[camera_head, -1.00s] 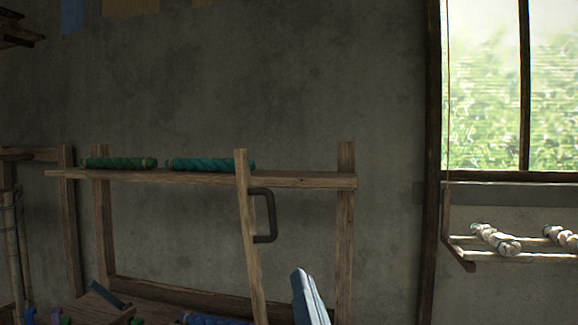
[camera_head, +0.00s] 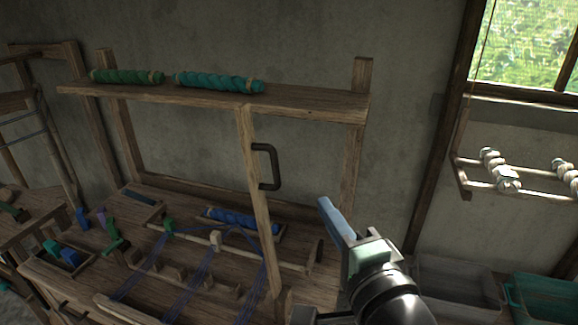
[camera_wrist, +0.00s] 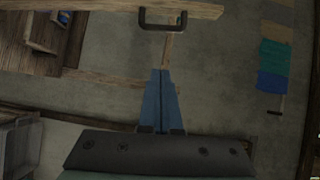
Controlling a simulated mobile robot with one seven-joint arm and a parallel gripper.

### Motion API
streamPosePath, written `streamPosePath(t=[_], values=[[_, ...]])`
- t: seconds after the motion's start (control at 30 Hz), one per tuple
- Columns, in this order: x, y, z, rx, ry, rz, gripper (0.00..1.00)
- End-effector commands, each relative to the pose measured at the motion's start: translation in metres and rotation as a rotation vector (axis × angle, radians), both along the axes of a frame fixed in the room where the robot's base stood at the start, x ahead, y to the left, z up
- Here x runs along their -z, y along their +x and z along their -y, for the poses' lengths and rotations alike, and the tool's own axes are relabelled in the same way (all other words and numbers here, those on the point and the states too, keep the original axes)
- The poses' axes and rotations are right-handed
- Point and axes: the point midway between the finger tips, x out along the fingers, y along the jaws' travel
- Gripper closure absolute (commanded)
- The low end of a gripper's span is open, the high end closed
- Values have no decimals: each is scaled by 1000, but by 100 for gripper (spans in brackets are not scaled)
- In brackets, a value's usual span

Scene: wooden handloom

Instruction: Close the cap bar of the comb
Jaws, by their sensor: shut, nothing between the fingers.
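A wooden bar (camera_head: 256,195) with a dark D-shaped handle (camera_head: 272,167) stands nearly upright, leaning slightly, its foot at the right end of the loom's front. I take it for the cap bar, raised open. A row of wooden pegs (camera_head: 175,272), seemingly the comb, lies to its left with blue threads running across. My gripper (camera_head: 325,205), with blue fingers, is shut and empty, right of the handle and a little lower in the picture. In the wrist view the closed fingers (camera_wrist: 162,75) point toward the handle (camera_wrist: 163,20) with a visible gap.
A shelf (camera_head: 320,104) behind the bar carries green (camera_head: 126,76) and teal (camera_head: 217,83) yarn rolls. A blue roll (camera_head: 240,218) lies on the loom bed. A rack with pale rolls (camera_head: 500,170) hangs at the right, above grey (camera_head: 455,285) and teal (camera_head: 545,295) crates.

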Motion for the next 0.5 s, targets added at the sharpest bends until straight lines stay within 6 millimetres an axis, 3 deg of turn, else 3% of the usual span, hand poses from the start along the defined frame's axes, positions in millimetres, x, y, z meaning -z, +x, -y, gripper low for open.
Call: streamPosePath(t=[0.5], values=[[2,88,-32,-4,-4,-1,100]])
